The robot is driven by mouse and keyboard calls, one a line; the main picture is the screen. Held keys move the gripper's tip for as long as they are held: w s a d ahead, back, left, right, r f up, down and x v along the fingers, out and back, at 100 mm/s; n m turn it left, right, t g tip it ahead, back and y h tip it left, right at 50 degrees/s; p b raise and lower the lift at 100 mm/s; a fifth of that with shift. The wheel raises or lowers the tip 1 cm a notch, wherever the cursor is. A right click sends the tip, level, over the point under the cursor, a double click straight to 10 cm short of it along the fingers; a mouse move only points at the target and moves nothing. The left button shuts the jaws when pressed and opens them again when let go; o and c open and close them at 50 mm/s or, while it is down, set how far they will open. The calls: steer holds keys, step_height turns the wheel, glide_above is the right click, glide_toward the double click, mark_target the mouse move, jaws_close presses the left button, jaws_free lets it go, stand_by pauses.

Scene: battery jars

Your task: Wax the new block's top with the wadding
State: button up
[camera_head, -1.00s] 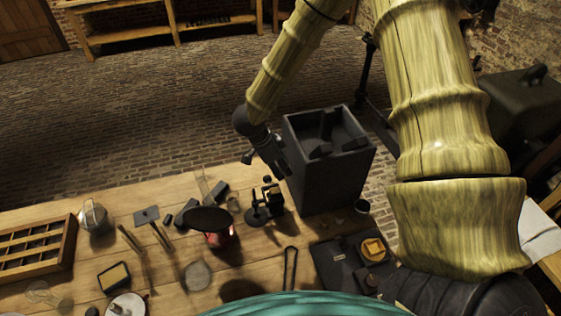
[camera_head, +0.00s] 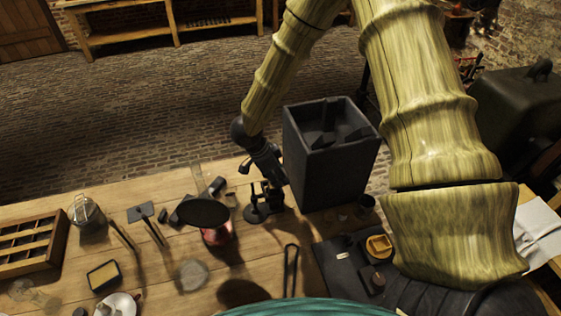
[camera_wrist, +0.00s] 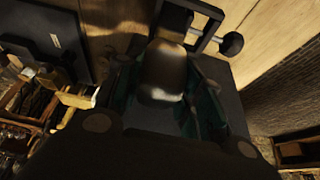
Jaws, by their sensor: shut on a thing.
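My gripper (camera_head: 277,180) points down in the head view, above or beside a small black upright stand (camera_head: 258,208) on the wooden table. In the wrist view my gripper (camera_wrist: 163,92) has its dark green fingers closed on both sides of a rounded brown-grey thing (camera_wrist: 162,68) with a pale sheen at its near end. I cannot tell whether this is the wadding. A yellow-orange block (camera_head: 378,245) sits in a dark dish at the right. A pale yellow slab (camera_head: 104,275) lies in a dark frame at the left. I cannot tell which is the new block.
A tall grey open jar (camera_head: 328,178) stands close right of my gripper. A black disc (camera_head: 203,213) on a reddish base stands to its left. A dark mat (camera_head: 331,272), a compartmented wooden tray (camera_head: 28,245) and a glass jar (camera_head: 87,213) are also on the table (camera_head: 150,190).

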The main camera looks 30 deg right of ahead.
mark_target(269, 185)
steer(key=shift+w+a+f+b, duration=0.1)
steer(key=shift+w+a+b, duration=0.2)
steer(key=shift+a, duration=0.5)
steer(key=shift+w+a+b, duration=0.1)
steer(key=shift+a+b, duration=0.25)
steer(key=shift+a, duration=0.4)
steer(key=shift+f+b, duration=0.1)
steer(key=shift+b, duration=0.35)
steer(key=shift+d+r+p, duration=0.25)
steer(key=shift+r+p, duration=0.1)
steer(key=shift+r, duration=0.1)
steer(key=shift+s+d+f+p, duration=0.15)
steer(key=shift+s+d+p, duration=0.15)
steer(key=shift+d, duration=0.75)
steer(key=shift+s+d+p, duration=0.15)
steer(key=shift+d+p, duration=0.4)
steer(key=shift+d, duration=0.1)
step_height(269, 185, up, 2)
steer(key=shift+s+d+r+p, duration=0.1)
steer(key=shift+r+p, duration=0.05)
steer(key=shift+p, duration=0.7)
step_height(269, 185, up, 6)
steer(key=p, duration=0.4)
steer(key=shift+f+p, duration=0.25)
steer(key=shift+p, duration=0.05)
